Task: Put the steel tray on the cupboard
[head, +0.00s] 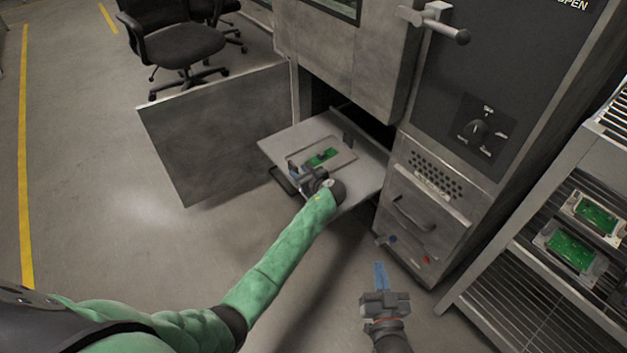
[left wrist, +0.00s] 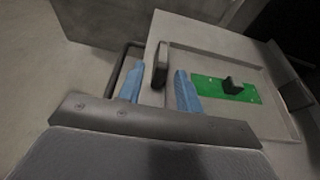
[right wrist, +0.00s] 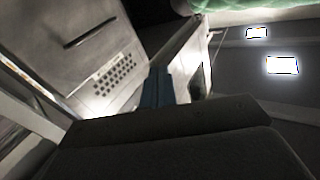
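The steel tray (head: 342,150) is a flat grey plate with a green circuit board (head: 323,157) on it. It lies on a pulled-out light shelf (head: 360,178) in the low opening of the grey machine. My left gripper (head: 295,169) is at the tray's near-left side. In the left wrist view my left gripper (left wrist: 160,90) has its blue fingers apart, with a dark upright handle (left wrist: 160,64) showing between and just beyond them. I cannot tell if they touch it. My right gripper (head: 380,276) is empty, its fingers close together, over the floor in front of the machine.
The machine's lower door (head: 215,135) stands open at left. A metal rack (head: 520,262) at right holds similar trays with green boards (head: 572,250) on its slatted shelf. A drawer handle (head: 412,212) sticks out from the machine. Office chairs (head: 180,45) stand at the back left. The left floor is clear.

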